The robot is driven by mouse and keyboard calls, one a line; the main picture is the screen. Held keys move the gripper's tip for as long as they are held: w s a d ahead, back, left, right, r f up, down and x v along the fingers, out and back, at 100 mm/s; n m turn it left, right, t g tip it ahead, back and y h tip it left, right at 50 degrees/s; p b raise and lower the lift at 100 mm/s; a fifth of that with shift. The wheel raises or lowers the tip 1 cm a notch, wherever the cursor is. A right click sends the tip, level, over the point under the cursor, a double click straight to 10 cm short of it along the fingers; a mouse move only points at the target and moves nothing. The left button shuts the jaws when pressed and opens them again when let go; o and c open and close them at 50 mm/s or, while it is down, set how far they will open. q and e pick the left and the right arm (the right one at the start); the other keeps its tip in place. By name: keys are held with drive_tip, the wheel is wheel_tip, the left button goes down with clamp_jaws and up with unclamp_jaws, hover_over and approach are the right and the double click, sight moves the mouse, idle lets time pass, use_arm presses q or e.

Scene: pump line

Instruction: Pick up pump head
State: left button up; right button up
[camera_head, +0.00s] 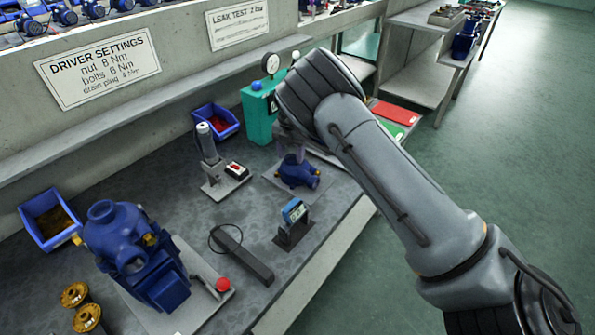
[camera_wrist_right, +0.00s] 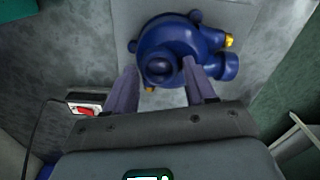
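The blue pump head (camera_head: 298,172) sits on a grey plate (camera_head: 275,180) on the bench, right of the middle of the row of tools. In the right wrist view the pump head (camera_wrist_right: 178,50) shows from above, with a round raised port, a side outlet and a yellow fitting. My right gripper (camera_wrist_right: 160,66) is open, its two fingers spread either side of the raised port. I cannot tell whether a finger touches it. In the head view my right forearm and wrist hide most of this gripper. My left gripper is not in view.
A larger blue pump assembly (camera_head: 115,240) stands at the front left. A teal press with a gauge (camera_head: 260,115) is close behind the pump head.

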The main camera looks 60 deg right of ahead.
drive_tip(key=c, duration=0.9)
drive_tip(key=shift+r, duration=0.25)
